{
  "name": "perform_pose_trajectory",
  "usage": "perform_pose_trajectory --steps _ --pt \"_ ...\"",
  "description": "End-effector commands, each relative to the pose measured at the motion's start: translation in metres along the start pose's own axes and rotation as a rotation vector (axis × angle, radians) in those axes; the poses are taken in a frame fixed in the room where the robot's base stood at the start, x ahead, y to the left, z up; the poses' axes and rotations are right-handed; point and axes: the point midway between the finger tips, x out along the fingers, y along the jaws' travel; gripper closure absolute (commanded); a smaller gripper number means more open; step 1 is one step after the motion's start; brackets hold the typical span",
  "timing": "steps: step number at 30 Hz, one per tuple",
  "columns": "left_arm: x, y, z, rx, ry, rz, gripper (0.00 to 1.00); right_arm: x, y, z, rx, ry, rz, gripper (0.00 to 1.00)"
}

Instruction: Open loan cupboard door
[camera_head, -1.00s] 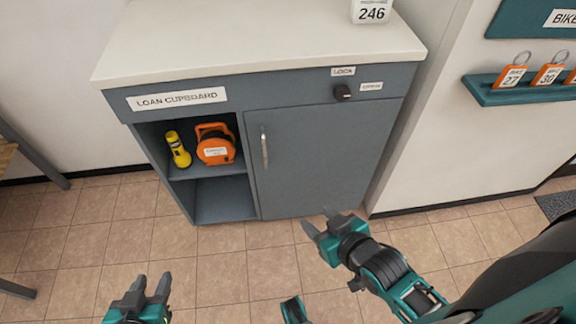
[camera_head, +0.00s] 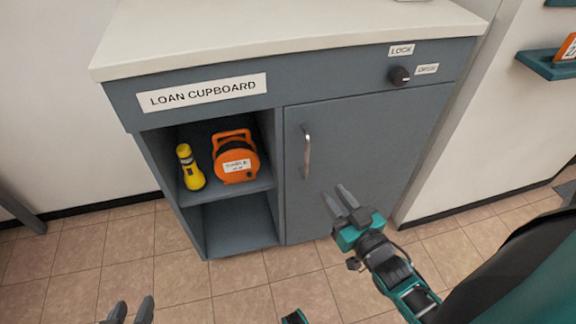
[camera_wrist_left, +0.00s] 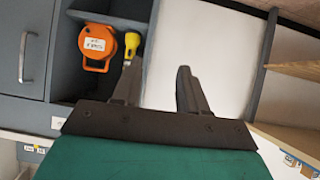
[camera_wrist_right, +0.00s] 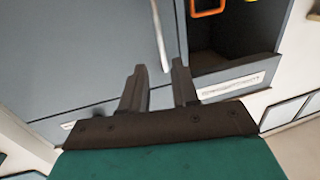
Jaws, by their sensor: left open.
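The grey loan cupboard (camera_head: 180,118) has a white top and an open bay on its left. Its door (camera_head: 375,140) on the right is shut, with a vertical metal handle (camera_head: 307,152) near the door's left edge. A black knob (camera_head: 399,76) sits under the LOCK label (camera_head: 401,50). My right gripper (camera_head: 344,197) is open and empty in front of the door, below and right of the handle. In the right wrist view the handle (camera_wrist_right: 160,36) lies beyond the open fingers. My left gripper (camera_head: 132,311) is open and empty at the bottom left, low and apart from the cupboard.
A yellow torch (camera_head: 190,168) and an orange reel-like item (camera_head: 235,158) stand on the bay's upper shelf. A teal shelf (camera_head: 549,64) with an orange tag is on the right wall. The tiled floor (camera_head: 128,256) before the cupboard is clear.

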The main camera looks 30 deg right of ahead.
Motion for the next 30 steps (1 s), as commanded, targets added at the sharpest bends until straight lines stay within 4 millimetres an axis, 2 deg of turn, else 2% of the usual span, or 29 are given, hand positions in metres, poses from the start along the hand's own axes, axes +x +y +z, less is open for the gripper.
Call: perform_pose_trajectory --steps 5,8,21,25,30 --pt "0.003 0.001 0.004 0.001 -0.005 0.004 0.57 0.004 0.004 0.003 0.002 0.022 0.004 0.70" --pt "0.004 0.002 0.006 0.000 -0.007 0.007 0.57 0.014 0.004 0.002 0.002 0.024 0.003 0.70" --pt "0.012 0.009 0.019 -0.018 -0.016 0.022 0.57 0.101 0.003 0.002 0.001 0.022 0.003 0.70" --pt "0.013 0.011 0.017 -0.019 -0.009 0.027 0.57 0.117 0.003 0.002 0.002 0.020 0.002 0.70" --pt "0.014 0.012 0.015 -0.017 -0.007 0.029 0.57 0.128 0.004 0.000 0.001 0.020 0.003 0.70"
